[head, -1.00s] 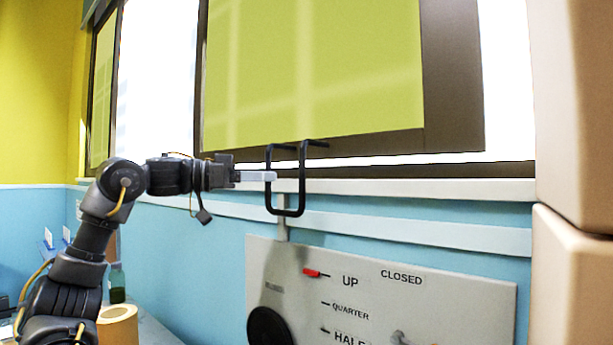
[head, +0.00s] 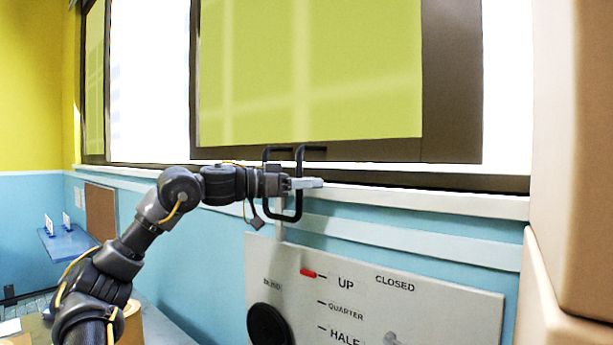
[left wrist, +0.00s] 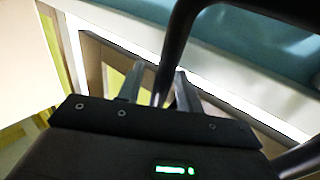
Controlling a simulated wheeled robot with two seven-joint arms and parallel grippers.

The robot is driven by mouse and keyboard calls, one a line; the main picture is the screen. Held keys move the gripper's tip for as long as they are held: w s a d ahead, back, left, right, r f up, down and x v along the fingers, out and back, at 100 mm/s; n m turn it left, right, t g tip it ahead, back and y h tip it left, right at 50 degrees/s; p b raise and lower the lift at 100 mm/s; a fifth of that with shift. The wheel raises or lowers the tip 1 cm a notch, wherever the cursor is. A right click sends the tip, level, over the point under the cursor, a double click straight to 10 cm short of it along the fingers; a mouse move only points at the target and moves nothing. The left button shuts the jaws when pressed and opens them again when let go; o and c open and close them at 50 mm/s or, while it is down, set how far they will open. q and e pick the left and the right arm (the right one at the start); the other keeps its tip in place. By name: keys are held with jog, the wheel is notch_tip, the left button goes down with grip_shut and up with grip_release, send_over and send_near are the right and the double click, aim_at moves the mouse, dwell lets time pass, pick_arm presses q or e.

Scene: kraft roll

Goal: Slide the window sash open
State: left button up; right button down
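The window sash (head: 452,85) is a wide brown frame around a yellow-green pane in the upper middle of the head view. A black looped handle (head: 298,208) stands out from its lower edge and hangs in front of the sill. My left gripper (head: 308,183) is at the handle, its pale fingers reaching to the right past the loop. My right gripper is out of view.
Below the sill (head: 420,200) a grey panel (head: 440,300) carries a red marker, a black knob (head: 268,325) and labels. Large tan blocks (head: 575,150) stand close at the right edge. A blue shelf (head: 68,243) is at the far left.

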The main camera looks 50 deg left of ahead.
pick_arm(q)
grip_shut()
dwell(1.4)
